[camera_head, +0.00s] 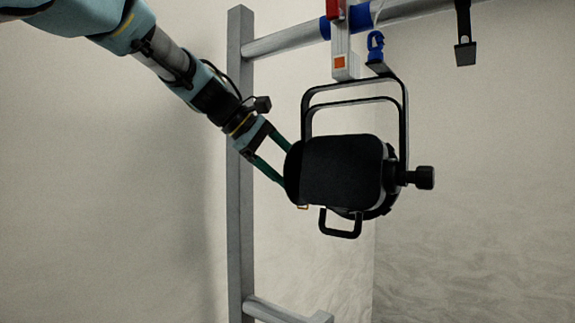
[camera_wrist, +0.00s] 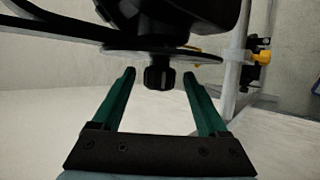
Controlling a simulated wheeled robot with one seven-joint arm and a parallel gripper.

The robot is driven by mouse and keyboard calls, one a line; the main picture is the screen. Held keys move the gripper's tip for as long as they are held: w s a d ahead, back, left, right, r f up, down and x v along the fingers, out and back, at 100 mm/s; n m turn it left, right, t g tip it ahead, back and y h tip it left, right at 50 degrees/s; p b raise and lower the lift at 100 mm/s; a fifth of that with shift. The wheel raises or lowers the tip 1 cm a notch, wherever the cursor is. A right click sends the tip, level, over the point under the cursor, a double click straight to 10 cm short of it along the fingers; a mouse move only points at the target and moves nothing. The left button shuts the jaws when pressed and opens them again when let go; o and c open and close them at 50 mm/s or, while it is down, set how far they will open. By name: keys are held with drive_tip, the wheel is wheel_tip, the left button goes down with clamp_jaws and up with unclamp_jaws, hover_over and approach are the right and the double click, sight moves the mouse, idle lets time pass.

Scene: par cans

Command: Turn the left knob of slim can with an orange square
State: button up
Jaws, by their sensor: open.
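The slim can (camera_head: 342,170) is black and hangs from its yoke (camera_head: 404,110) under a horizontal bar. An orange square (camera_head: 340,62) marks the pale block above it. My gripper (camera_head: 286,165) comes from the upper left and reaches the can's left side; the can hides its fingertips in the head view. In the wrist view, my gripper (camera_wrist: 160,80) is open, with one green finger on each side of the black left knob (camera_wrist: 159,76). A gap shows between the knob and each finger. The left knob is hidden in the head view.
The can's right knob (camera_head: 421,177) sticks out on the far side, and a handle (camera_head: 340,224) hangs below. A grey vertical post (camera_head: 240,200) stands behind my gripper. A black hook (camera_head: 465,45) hangs from the bar (camera_head: 290,40) at right. The lower left is free.

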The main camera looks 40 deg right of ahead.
drive_tip(key=shift+c, duration=0.3)
drive_tip(key=shift+f, duration=0.1)
clamp_jaws()
